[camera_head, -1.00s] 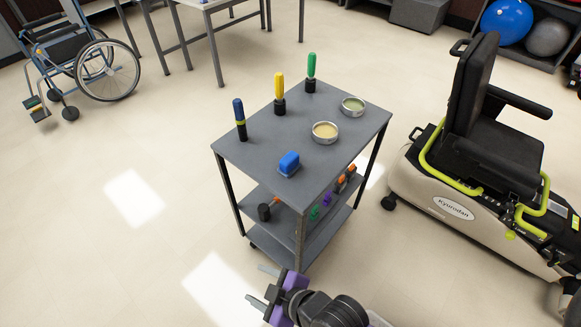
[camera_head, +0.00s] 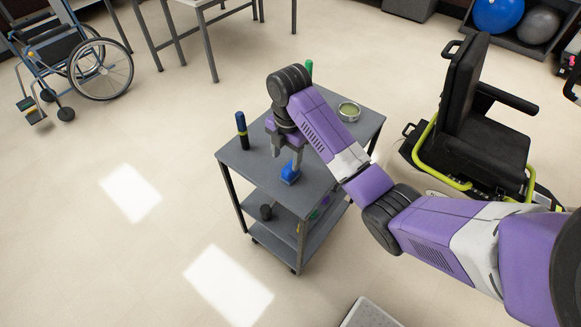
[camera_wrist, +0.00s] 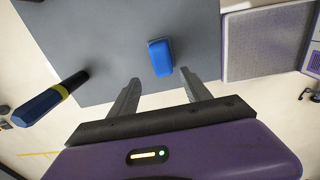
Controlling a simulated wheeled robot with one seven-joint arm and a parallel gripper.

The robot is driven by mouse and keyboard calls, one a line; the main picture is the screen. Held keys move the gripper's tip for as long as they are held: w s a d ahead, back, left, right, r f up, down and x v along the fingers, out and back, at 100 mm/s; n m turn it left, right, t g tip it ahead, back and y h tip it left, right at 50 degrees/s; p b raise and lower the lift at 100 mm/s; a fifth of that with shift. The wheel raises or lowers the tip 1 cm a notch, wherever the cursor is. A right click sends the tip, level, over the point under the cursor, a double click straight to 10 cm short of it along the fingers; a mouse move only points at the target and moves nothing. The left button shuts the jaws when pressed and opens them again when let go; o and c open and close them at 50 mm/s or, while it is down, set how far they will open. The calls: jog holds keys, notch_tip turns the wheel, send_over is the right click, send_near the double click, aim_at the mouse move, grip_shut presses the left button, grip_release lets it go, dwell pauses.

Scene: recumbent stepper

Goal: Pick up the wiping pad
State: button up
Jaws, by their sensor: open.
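The wiping pad is a small blue block (camera_head: 290,173) on the grey top of the cart (camera_head: 240,165), near its front edge. In the wrist view the blue block (camera_wrist: 159,58) lies just past my fingertips, between their lines and nearer the right one. In the wrist view my gripper (camera_wrist: 160,78) is open, with nothing between the fingers. Exact height above the pad is hard to tell.
A blue and black bottle-like item (camera_head: 242,130) stands left of my gripper; it also shows in the wrist view (camera_wrist: 50,98). The stepper seat (camera_head: 480,140) stands to the right.

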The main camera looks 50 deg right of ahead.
aim_at(288, 176)
jog(key=shift+s+d+r, duration=0.2)
jog(key=shift+d+r, duration=0.3)
jog(key=shift+d, duration=0.15)
jog(key=shift+s+d+f, duration=0.1)
jog(key=shift+d, duration=0.05)
notch_tip(288, 176, down, 7)
jog(key=shift+f+p, duration=0.2)
jog(key=shift+p, duration=0.65)
jog(key=shift+c, duration=0.5)
grip_shut()
